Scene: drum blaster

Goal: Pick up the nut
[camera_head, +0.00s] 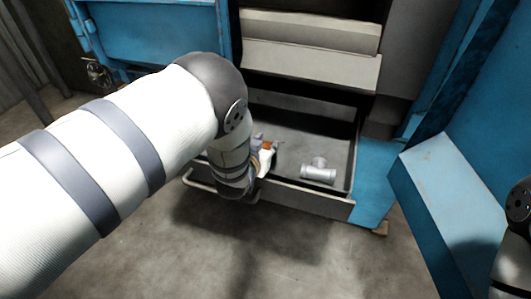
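No piece that I can clearly tell as a nut shows. A silver T-shaped metal piece (318,172) lies in the open grey drawer (303,128), towards its front right. My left arm comes in from the left, bends and reaches down to the drawer's left part. My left gripper (264,154) is mostly hidden behind my forearm, at the drawer's front edge and left of the metal piece, apart from it. Small purple and orange-brown bits show beside it; I cannot tell what they are. Its fingers cannot be made out. My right gripper is out of view.
The drawer sits low in a blue machine (375,175) with a grey sloped chute (310,45) above it. A drawer handle (203,188) sticks out at the front left. A blue block (450,200) stands to the right. The concrete floor (310,250) in front is clear.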

